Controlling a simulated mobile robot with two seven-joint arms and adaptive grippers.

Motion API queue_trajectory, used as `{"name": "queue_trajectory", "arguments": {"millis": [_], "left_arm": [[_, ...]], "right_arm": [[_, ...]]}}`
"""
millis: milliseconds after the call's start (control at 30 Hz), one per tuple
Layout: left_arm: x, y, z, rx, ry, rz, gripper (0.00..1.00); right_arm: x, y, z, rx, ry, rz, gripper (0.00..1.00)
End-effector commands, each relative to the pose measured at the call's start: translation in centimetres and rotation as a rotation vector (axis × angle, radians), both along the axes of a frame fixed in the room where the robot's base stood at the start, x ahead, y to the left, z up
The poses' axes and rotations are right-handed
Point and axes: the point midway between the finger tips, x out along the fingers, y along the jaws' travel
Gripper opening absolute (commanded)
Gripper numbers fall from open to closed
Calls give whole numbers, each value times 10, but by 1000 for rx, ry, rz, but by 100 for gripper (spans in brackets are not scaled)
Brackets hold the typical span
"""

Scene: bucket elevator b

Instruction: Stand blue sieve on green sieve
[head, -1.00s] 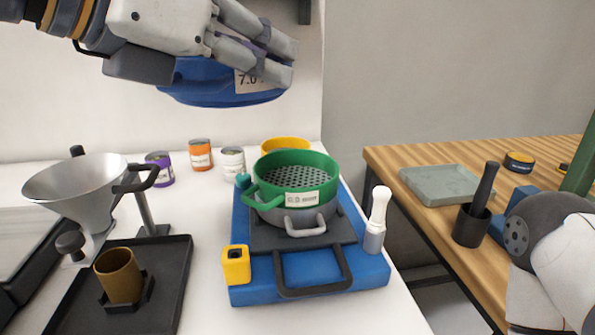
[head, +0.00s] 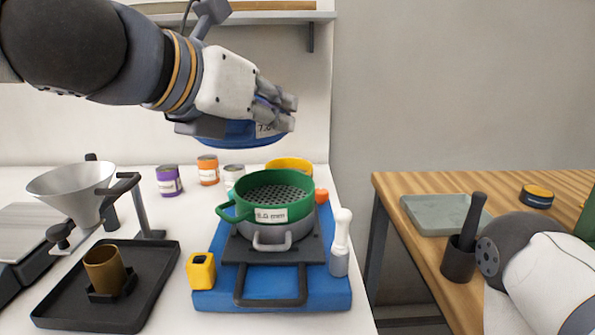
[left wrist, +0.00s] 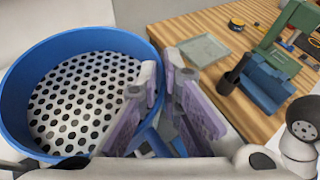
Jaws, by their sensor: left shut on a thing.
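The blue sieve (head: 238,133) hangs in the air, held by my left gripper (head: 284,110), which is shut on it and hides much of it. In the left wrist view the blue sieve (left wrist: 18,95) shows its perforated plate, with the gripper fingers (left wrist: 165,110) closed at its right side. The green sieve (head: 283,195), labelled 5.0 mm, sits upright on a grey pan (head: 273,237) on the blue shaker base (head: 215,299). The blue sieve is above and slightly left of the green sieve in the head view, with a clear gap between them. My right gripper is not seen.
A yellow sieve or ring (head: 290,164) sits behind the green sieve. A white-handled brush (head: 341,240) and a yellow block (head: 201,271) flank the base front. A funnel (head: 72,190) stands left. Several small cans line the back. A wooden table (head: 420,255) is right.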

Motion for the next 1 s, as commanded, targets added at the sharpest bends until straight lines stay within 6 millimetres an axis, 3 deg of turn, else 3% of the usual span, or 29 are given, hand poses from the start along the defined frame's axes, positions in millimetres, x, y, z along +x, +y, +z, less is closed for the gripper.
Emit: {"name": "queue_trajectory", "arguments": {"millis": [200,333,433,533,1000], "left_arm": [[32,-26,-47,-4,17,-2,0],[40,-33,-59,-4,14,-2,0],[50,-42,-80,-5,17,-2,0],[48,-40,-97,-3,15,-2,0],[46,-40,-99,-6,1,0,0]], "right_arm": [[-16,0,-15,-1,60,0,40],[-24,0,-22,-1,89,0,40],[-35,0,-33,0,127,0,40],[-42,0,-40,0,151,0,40],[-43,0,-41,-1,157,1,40]]}}
